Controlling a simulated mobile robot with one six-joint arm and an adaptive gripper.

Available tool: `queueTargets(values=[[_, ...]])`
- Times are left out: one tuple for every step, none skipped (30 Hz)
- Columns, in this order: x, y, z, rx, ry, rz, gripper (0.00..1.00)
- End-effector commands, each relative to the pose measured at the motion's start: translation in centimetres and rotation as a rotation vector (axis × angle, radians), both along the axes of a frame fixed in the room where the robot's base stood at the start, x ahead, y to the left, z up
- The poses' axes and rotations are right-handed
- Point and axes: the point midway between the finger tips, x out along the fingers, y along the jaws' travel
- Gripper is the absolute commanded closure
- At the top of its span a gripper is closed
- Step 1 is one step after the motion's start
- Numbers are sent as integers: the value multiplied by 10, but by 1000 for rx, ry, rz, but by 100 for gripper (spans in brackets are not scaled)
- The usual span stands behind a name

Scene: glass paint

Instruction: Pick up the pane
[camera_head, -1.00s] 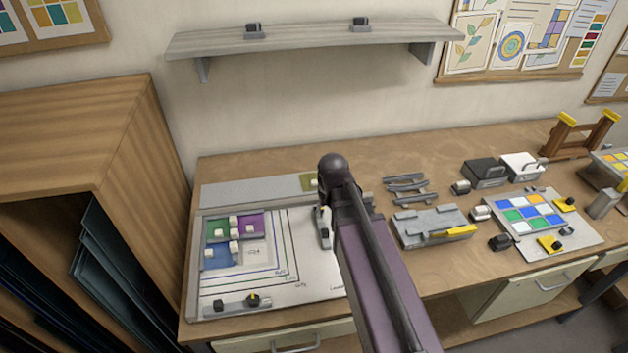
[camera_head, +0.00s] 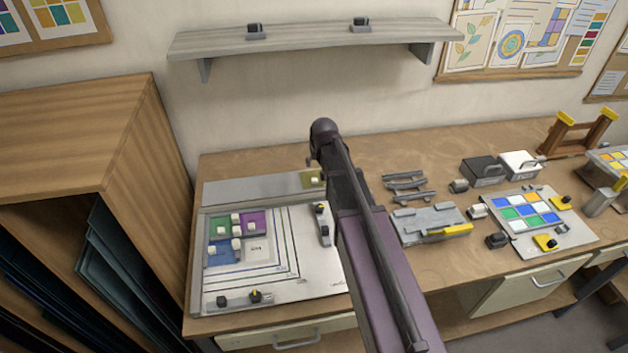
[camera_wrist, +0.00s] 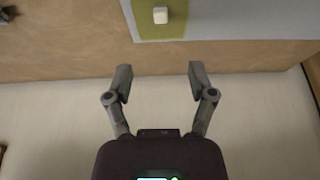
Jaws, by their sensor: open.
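An olive-yellow pane (camera_head: 308,181) with a white knob lies on the right end of a grey strip at the back of the left work area. My arm partly covers its right side in the head view. The wrist view shows this pane (camera_wrist: 143,24) and its knob at the top edge, cut off by the frame. My gripper (camera_wrist: 160,75) is open and empty, its fingers apart and short of the pane, on the wall side. In the head view my gripper is mostly hidden behind my arm. Green (camera_head: 219,227), purple (camera_head: 254,222) and blue (camera_head: 217,256) panes with white knobs lie on the board.
The grey strip (camera_head: 245,190) runs behind the white board (camera_head: 310,288). A dark clamp-like piece (camera_head: 324,232) stands on the board's right. A grey block tool (camera_head: 428,222) and a coloured grid sheet (camera_head: 560,238) lie to the right. A shelf (camera_head: 310,38) hangs above.

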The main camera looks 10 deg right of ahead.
Motion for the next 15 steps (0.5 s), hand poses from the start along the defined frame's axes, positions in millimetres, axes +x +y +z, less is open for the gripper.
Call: queueTargets(values=[[1, 0, -4, 0, 0, 0, 29], [2, 0, -6, 0, 0, 0, 29], [3, 0, -9, 0, 0, 0, 29], [4, 0, -11, 0, 0, 0, 29], [5, 0, -14, 0, 0, 0, 29], [6, 0, -17, 0, 1, -1, 29], [7, 0, -19, 0, 1, -1, 29], [8, 0, -22, 0, 1, -1, 29], [9, 0, -25, 0, 1, -1, 29], [10, -1, -27, 0, 1, -1, 29], [11, -1, -29, 0, 1, -1, 29], [13, -1, -32, 0, 1, -1, 29], [13, -1, -35, 0, 1, -1, 29], [14, -1, -37, 0, 1, -1, 29], [16, -1, -40, 0, 1, -1, 29]])
